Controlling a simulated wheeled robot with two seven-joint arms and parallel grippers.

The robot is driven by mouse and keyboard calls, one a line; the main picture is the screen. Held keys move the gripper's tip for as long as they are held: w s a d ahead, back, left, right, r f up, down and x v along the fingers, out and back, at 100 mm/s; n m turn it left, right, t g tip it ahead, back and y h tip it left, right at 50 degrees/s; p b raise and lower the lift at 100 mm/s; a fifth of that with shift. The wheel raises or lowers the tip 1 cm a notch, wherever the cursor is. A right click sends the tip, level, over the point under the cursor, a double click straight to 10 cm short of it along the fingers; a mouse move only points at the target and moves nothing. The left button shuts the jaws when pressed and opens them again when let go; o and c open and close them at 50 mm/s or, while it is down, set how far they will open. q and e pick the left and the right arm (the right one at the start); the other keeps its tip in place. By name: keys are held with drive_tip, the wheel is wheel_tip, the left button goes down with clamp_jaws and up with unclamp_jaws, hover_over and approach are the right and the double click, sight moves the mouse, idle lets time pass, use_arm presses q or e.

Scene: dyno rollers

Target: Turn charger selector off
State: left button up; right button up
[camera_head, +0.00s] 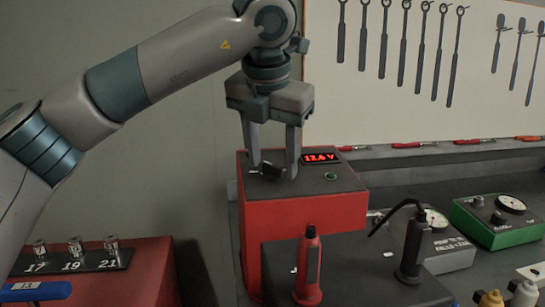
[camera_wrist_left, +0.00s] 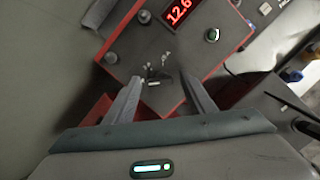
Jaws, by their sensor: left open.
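The charger is a red box (camera_head: 315,212) with a dark top panel, standing at the middle of the head view. Its red lit display (camera_head: 322,157) reads about 12.6 V; it also shows in the left wrist view (camera_wrist_left: 178,11). A small black selector knob (camera_head: 271,170) sits on the panel, left of a green button (camera_head: 330,176). My left gripper (camera_head: 273,171) points down over the panel, open, with a finger on either side of the knob. In the left wrist view the knob (camera_wrist_left: 156,75) lies between the fingertips; contact cannot be told. My right gripper is not in view.
A red and a black clamp (camera_head: 307,268) (camera_head: 412,250) stand in front of the charger. A green gauge box (camera_head: 497,219) is at the right. Wrenches hang on the white board (camera_head: 390,105) behind.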

use_arm(q)
drive_tip(key=d+v, duration=0.1)
drive_tip(key=v, duration=1.6)
drive_tip(key=shift+a+r+p, duration=0.15)
drive_tip(key=shift+a+p, duration=0.25)
drive_tip(key=shift+a, duration=0.05)
